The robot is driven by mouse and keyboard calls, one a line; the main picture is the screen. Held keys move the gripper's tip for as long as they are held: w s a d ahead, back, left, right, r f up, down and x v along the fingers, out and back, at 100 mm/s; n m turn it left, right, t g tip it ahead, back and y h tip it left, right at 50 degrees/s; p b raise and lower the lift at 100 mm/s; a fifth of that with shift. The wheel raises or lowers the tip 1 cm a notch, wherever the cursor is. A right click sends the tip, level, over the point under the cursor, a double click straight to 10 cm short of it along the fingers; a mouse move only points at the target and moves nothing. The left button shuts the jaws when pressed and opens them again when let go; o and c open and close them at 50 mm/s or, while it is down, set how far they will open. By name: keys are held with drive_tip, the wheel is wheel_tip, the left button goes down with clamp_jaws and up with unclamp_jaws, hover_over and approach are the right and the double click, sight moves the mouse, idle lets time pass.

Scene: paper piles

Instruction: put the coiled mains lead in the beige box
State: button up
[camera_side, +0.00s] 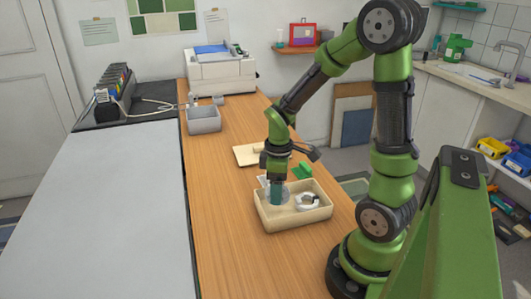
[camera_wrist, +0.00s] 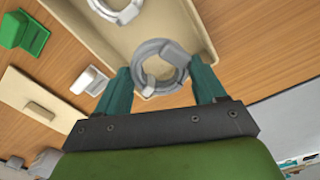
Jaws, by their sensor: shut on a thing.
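A grey coiled mains lead (camera_wrist: 140,64) with a block-shaped plug is gripped between the two teal fingers of my gripper (camera_wrist: 160,67). In the side view my gripper (camera_side: 276,194) points down over the left part of the beige box (camera_side: 285,222). The lead shows there as a grey loop around the fingertips. I cannot tell whether it touches the box floor. In the wrist view the lead overlaps the end of the beige box (camera_wrist: 168,22). A second, whiter coil (camera_side: 303,205) lies in the right part of the box, partly seen in the wrist view (camera_wrist: 117,10).
A green object (camera_side: 301,171) and a small white piece (camera_wrist: 90,81) lie beside the box. A cream board (camera_side: 243,155) lies behind it. A grey bin (camera_side: 203,121) and a printer (camera_side: 220,75) stand farther back. The wooden bench left of the box is clear.

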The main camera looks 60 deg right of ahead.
sight(276, 212)
drive_tip(key=shift+f, duration=2.55)
drive_tip(key=o, duration=0.8)
drive_tip(key=shift+f, duration=0.15)
wheel_tip(276, 212, up, 12)
drive_tip(key=s+a+r+m+t, duration=0.1)
drive_tip(key=a+r+m+t, duration=0.1)
drive_tip(key=a+r, duration=0.1)
drive_tip(key=s+a+r+m+t+y, duration=0.1)
drive_tip(key=a+r+m+t, duration=0.1)
drive_tip(key=a, duration=0.4)
drive_tip(key=s+a+r+m+t+y, duration=0.1)
drive_tip(key=a+r+m+t, duration=0.2)
drive_tip(key=r, duration=0.3)
drive_tip(key=shift+a+m, duration=0.5)
drive_tip(key=shift+a, duration=0.25)
